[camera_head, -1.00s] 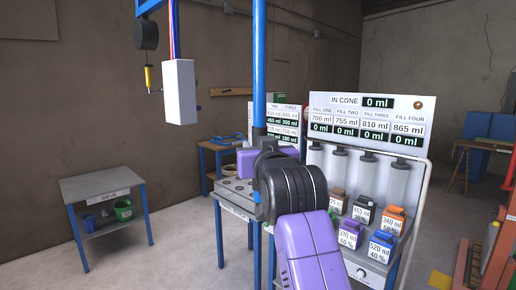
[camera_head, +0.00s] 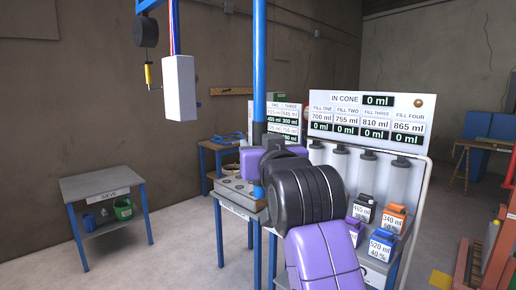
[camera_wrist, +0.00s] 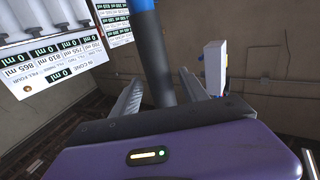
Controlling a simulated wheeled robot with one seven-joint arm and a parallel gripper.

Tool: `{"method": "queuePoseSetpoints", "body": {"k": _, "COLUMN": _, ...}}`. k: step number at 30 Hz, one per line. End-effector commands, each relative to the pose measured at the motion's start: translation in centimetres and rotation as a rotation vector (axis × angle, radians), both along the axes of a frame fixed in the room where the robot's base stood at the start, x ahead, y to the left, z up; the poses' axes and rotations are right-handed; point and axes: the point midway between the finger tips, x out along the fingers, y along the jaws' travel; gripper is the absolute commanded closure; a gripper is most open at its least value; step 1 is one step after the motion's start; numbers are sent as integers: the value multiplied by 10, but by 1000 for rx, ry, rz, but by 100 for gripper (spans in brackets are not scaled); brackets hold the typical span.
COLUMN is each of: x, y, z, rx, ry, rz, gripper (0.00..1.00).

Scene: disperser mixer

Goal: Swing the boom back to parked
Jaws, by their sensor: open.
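The boom is a blue bar (camera_head: 147,5) at the top left, with a black round part and a white box (camera_head: 180,88) hanging under it. A blue upright pole (camera_head: 259,50) with a black sleeve (camera_head: 258,134) rises in the middle of the head view; its joint to the boom is out of view. In the wrist view, my gripper (camera_wrist: 160,88) is open, with one finger on each side of the pole's black lower part (camera_wrist: 156,75). I cannot tell if either finger touches it. The white box also shows right of the fingers (camera_wrist: 215,68). My arm hides the gripper fingers in the head view.
A filling station with a display panel (camera_head: 366,103), clear tubes and several labelled jugs (camera_head: 381,243) stands right of the pole, close to my arm. A grey SIEVE table (camera_head: 100,183) stands at the left.

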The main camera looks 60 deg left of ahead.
Motion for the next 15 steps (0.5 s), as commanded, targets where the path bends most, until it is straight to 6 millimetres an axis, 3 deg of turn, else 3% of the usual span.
{"method": "queuePoseSetpoints", "body": {"k": 6, "x": -9, "y": -28, "z": -2, "rx": 1, "ry": 1, "rz": -1, "gripper": 48}}
{"method": "queuePoseSetpoints", "body": {"k": 15, "x": -13, "y": -40, "z": 0, "rx": 0, "ry": 0, "rz": 0, "gripper": 48}}
